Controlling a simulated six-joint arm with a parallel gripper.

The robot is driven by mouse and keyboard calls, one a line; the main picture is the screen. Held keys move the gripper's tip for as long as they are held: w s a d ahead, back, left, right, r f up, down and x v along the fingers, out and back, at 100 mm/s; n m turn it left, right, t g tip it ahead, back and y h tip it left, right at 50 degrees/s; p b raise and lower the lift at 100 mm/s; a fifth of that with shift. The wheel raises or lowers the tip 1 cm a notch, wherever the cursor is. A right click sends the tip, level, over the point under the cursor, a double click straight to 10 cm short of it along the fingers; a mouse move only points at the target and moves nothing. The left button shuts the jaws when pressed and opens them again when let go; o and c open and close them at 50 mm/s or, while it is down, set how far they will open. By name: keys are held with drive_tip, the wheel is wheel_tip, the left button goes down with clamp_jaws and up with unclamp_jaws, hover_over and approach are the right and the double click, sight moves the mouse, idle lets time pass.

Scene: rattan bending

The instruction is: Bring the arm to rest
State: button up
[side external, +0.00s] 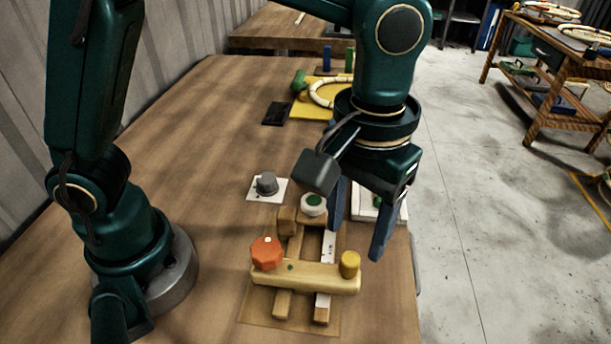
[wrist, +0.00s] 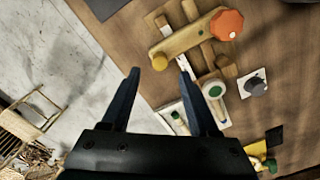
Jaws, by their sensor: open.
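My gripper (side external: 358,220) is open, its two blue fingers apart with nothing between them. In the side external view it hangs above the right edge of the table, behind and to the right of a wooden bending jig (side external: 305,277). In the wrist view my gripper (wrist: 158,72) points toward the table edge, with the jig's crossbar (wrist: 187,38) beyond the fingertips.
A grey knob on a white plate (side external: 267,186) sits left of the jig. A white tray (side external: 366,204) lies partly hidden behind my fingers. A yellow board with a pale ring (side external: 325,95) and a dark block (side external: 277,113) are farther back. The table's left side is clear.

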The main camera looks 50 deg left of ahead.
drive_tip(key=shift+w+a+r, duration=0.2)
drive_tip(key=shift+w+r, duration=0.05)
drive_tip(key=s+a+r+n+t, duration=0.1)
drive_tip(key=a+r+n+t, duration=0.15)
drive_tip(key=a+r, duration=0.55)
drive_tip(key=s+a+f+m+t, duration=0.3)
drive_tip(key=s+a+f+m, duration=0.1)
drive_tip(key=s+a, duration=0.2)
drive_tip(key=shift+a+f, duration=0.4)
drive_tip(key=shift+a, duration=0.15)
drive_tip(key=shift+s, duration=0.1)
idle(0.4)
